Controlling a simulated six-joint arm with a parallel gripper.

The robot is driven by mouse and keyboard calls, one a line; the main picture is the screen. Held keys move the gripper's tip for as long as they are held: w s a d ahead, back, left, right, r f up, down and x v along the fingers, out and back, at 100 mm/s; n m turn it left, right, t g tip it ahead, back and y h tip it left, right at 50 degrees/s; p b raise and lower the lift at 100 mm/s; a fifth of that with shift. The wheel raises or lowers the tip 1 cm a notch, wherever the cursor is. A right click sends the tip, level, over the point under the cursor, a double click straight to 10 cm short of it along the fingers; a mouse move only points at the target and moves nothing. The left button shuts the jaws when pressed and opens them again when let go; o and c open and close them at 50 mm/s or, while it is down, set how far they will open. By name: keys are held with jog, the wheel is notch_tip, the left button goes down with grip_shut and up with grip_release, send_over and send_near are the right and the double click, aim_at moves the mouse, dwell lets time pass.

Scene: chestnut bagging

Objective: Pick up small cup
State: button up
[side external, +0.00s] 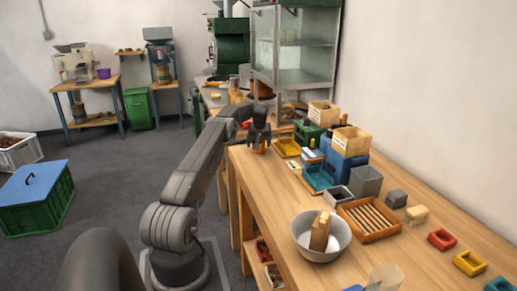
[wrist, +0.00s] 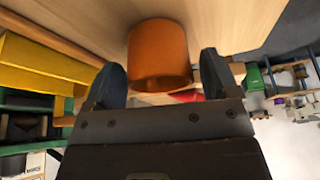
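The small cup is an orange cylinder (wrist: 158,50) in the wrist view, on the wooden table in front of my gripper (wrist: 163,72). My gripper's two dark fingers stand apart, one on each side of the cup, with a narrow gap visible at the right finger. Contact at the left finger is hard to judge. In the side view, my gripper (side external: 258,136) is low over the table's far left edge, and a little of the orange cup (side external: 257,147) shows beneath it. Most of the cup is hidden there by my gripper.
A yellow tray (side external: 287,147) lies just right of my gripper, with a teal tray (side external: 318,179) nearer. Blue and green crates with wooden boxes (side external: 351,141) stand behind them. A metal bowl (side external: 301,243) and a slatted wooden tray (side external: 369,236) occupy the near table.

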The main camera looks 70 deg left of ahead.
jog(key=c, duration=0.8)
jog(key=shift+o, duration=0.2)
jog(key=shift+r, duration=0.1)
notch_tip(320, 180, up, 10)
